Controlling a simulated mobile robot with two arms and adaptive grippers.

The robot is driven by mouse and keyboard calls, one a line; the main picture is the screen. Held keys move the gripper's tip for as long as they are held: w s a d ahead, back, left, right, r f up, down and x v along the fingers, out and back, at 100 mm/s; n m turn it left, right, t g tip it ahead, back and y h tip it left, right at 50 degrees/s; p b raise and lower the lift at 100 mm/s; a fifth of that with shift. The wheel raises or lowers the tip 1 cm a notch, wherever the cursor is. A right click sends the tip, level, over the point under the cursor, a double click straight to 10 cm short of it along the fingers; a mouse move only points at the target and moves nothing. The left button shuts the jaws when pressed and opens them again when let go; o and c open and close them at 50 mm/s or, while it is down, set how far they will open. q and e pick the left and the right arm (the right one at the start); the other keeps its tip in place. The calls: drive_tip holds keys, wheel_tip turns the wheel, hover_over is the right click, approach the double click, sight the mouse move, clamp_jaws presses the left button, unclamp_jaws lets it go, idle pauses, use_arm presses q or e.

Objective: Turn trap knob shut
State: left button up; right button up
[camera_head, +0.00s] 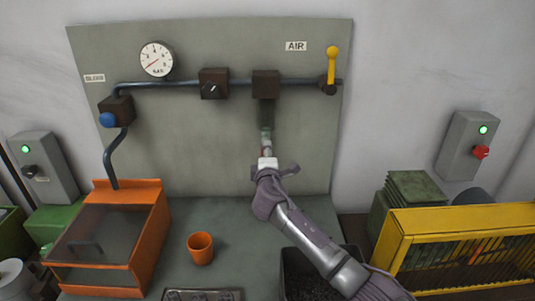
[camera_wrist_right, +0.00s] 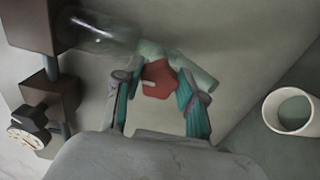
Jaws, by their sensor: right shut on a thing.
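The trap hangs below a brown block (camera_head: 266,84) on the pipe, on the grey-green panel. Its clear bowl (camera_wrist_right: 105,30) shows in the wrist view beside the block. The trap knob (camera_wrist_right: 159,79) is a small red, many-sided knob with a short pale mark on one face. My right gripper (camera_head: 267,152) reaches up to the lower end of the trap, and its fingers largely hide the knob in the head view. In the wrist view the two teal fingers (camera_wrist_right: 159,92) stand either side of the knob, shut on it. My left gripper is not in view.
A gauge (camera_head: 157,59), blue knob (camera_head: 107,119), black knob (camera_head: 210,91) and yellow lever (camera_head: 332,66) are on the panel. Below stand an orange bin (camera_head: 146,194), an orange cup (camera_head: 200,249), a dark tray (camera_head: 289,268) and a yellow guard (camera_head: 400,230).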

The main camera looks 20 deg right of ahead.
drive_tip(key=o, duration=1.1)
drive_tip(key=shift+o, duration=0.2)
drive_tip(key=shift+s, duration=0.1)
drive_tip(key=v, duration=1.2)
drive_tip(key=shift+a, duration=0.1)
